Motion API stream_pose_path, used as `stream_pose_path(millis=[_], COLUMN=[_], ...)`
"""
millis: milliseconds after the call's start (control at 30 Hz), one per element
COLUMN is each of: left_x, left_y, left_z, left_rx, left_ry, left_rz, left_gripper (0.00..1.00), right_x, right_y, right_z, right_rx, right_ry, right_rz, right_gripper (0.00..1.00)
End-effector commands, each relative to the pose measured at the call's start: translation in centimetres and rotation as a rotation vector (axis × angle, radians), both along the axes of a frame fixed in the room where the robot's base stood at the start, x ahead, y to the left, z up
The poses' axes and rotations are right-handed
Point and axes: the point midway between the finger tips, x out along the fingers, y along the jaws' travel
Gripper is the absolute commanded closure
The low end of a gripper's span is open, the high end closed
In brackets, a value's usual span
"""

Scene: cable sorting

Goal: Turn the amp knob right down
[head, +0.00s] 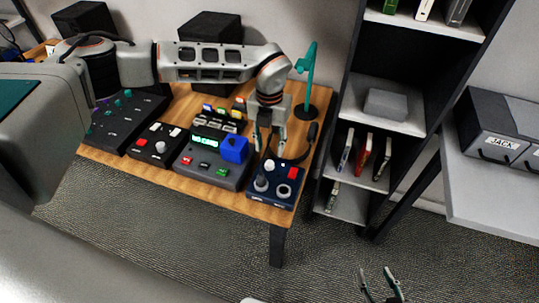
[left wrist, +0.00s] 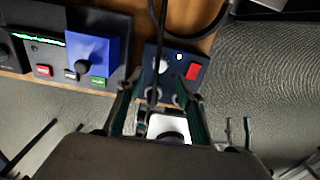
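A dark blue box (head: 274,199) with knobs and a red switch (head: 293,173) sits at the table's front right corner. It carries a pale knob (head: 269,163) and two grey knobs, one at left (head: 261,184) and one at right (head: 284,190). Its lettering is too small to read, so I cannot tell which is the amp knob. My left gripper (head: 269,146) points down, open, just behind and above this box. In the left wrist view the box (left wrist: 180,62) lies beyond the open fingers, which partly hide its lower knobs. My right gripper (head: 380,278) is open and empty, low over the floor.
A grey device (head: 205,175) with a green display and a blue block (head: 234,149) stands left of the box. A black box (head: 155,147) and a mixer (head: 125,120) stand further left. A green lamp (head: 308,75) and dark cable are behind. Shelves (head: 385,120) stand right.

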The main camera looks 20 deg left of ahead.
Motion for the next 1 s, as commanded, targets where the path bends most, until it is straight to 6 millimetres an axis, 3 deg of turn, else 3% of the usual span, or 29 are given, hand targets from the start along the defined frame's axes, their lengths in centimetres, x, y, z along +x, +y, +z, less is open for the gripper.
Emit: stream_pose_path(millis=[100, 333, 900, 1000], left_x=[0.1, 0.0, 0.0, -0.5], left_y=[0.1, 0.0, 0.0, -0.9], left_z=[2.4, 4.8, 5.2, 4.8], left_rx=[0.000, 0.000, 0.000, -0.025], left_ry=[-0.004, -0.001, 0.000, 0.006], left_rz=[-0.001, 0.000, 0.000, -0.020], left_gripper=[0.64, 0.64, 0.64, 0.64], right_x=[0.0, 0.0, 0.0, 0.0], right_y=[0.0, 0.0, 0.1, 0.1], right_z=[0.0, 0.0, 0.0, 0.0], right_rx=[0.001, 0.001, 0.002, 0.002], right_ry=[0.000, 0.000, 0.000, 0.000], right_rz=[-0.001, -0.001, 0.000, 0.000], right_gripper=[0.60, 0.60, 0.60, 0.60])
